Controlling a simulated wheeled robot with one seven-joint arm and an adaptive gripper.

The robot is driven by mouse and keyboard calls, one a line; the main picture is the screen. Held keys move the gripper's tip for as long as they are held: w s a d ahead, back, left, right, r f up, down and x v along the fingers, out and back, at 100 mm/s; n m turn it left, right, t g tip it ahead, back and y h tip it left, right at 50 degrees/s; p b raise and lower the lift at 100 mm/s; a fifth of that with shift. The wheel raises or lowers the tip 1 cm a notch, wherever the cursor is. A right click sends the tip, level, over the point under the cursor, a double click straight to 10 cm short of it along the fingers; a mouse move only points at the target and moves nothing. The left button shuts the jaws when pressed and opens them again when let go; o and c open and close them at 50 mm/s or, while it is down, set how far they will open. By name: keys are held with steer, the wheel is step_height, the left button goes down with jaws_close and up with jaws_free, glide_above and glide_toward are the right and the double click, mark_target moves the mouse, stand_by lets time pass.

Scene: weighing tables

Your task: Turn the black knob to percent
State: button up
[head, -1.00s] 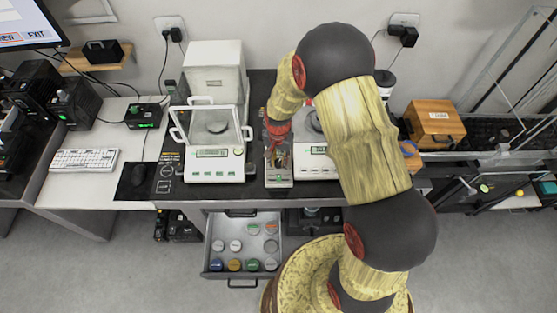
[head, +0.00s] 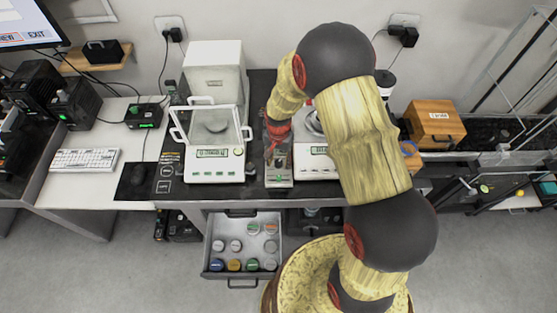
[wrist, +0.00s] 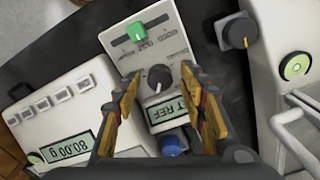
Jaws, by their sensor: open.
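The black knob (wrist: 159,77) sits on the face of a narrow grey-white device (wrist: 165,30), between a green switch and a small display (wrist: 167,112) that seems to read "T REF", upside down in the wrist view. A pale line marks the knob. My gripper (wrist: 160,74) is open, its orange-and-dark fingers on either side of the knob. I cannot tell whether they touch it. In the head view, the device (head: 279,181) stands between two balances, and my gripper (head: 277,152) is over it; the knob is hard to make out there.
A balance with a glass draft shield (head: 214,165) stands left of the device, another balance (head: 316,163) right. The wrist view shows its "80.00 g" display (wrist: 71,149). A second dark knob with an orange mark (wrist: 238,32) is nearby. An open drawer (head: 243,245) holds several round containers.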

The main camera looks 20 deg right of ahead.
mark_target(278, 162)
step_height(278, 162, up, 12)
stand_by(0.5)
stand_by(0.3)
